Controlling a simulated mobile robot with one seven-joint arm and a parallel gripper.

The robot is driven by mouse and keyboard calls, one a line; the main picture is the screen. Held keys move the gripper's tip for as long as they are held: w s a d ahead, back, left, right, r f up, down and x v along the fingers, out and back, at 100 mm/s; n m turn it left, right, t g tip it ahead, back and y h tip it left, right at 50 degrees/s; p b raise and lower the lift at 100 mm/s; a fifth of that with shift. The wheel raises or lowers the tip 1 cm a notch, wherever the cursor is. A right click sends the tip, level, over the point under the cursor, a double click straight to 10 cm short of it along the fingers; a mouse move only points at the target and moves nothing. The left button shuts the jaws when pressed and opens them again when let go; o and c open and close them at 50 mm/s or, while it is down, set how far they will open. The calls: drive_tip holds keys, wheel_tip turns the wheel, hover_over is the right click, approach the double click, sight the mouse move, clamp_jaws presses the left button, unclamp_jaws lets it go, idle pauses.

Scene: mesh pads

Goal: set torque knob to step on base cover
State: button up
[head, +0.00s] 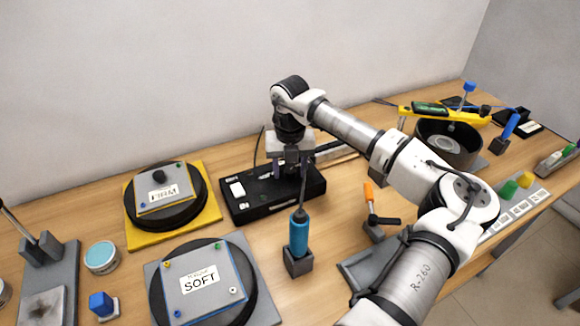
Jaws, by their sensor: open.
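A black controller box (258,207) with a white panel and small labels lies on the bench near the wall. My gripper (290,172) is open and points down over the right half of this box. The torque knob cannot be made out; my gripper may hide it. I cannot tell whether the fingers touch the box. A grey cover plate marked FIRM (181,183) sits on a round black pad on a yellow base (207,215). A grey cover plate marked SOFT (190,302) sits on another round pad. Any step marking on the covers is too small to read.
A blue-handled driver (299,236) stands upright in a grey holder just in front of the box, close to my gripper. An orange-handled tool (368,193) stands to the right. A teal-topped tin (101,256) is at left. A dark round bowl (477,152) stands far right.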

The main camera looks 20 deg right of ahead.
drive_tip(key=c, duration=1)
drive_tip(key=shift+o, duration=0.2)
